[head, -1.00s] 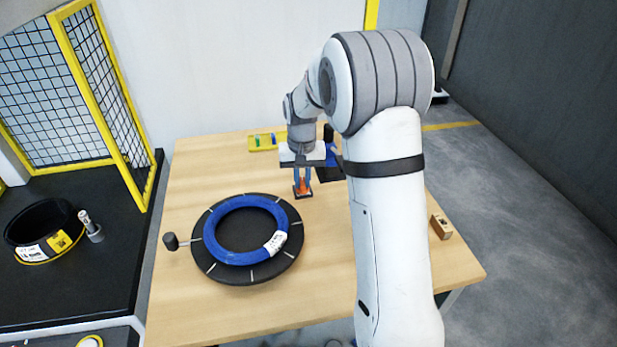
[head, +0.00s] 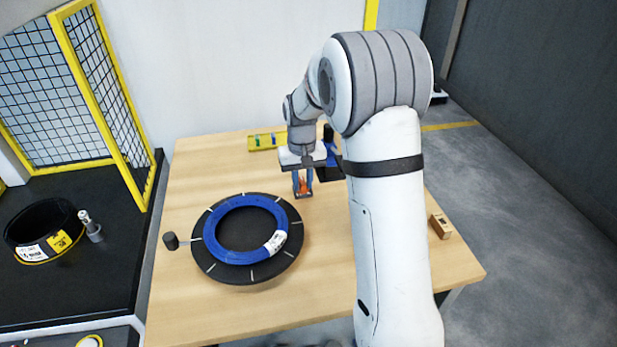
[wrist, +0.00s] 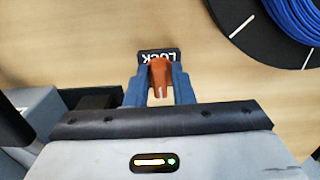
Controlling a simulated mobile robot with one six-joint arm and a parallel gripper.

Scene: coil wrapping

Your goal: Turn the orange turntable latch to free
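The orange turntable latch (head: 302,187) stands on a small dark plate on the table, just right of the turntable (head: 283,262). In the wrist view the latch (wrist: 160,75) is between my two blue fingers, which appear to touch both its sides. The plate's LOCK label (wrist: 158,55) shows just beyond the latch, upside down. My gripper (head: 302,181) points down over the latch and looks shut on it. The lower latch is partly hidden by the fingers.
A blue coil (head: 212,246) lies on the turntable, and a dark knob (head: 170,241) stands at its left. A yellow tray (head: 266,141) lies at the back of the wooden table (head: 200,172). A small wooden block (head: 441,226) is at the right edge.

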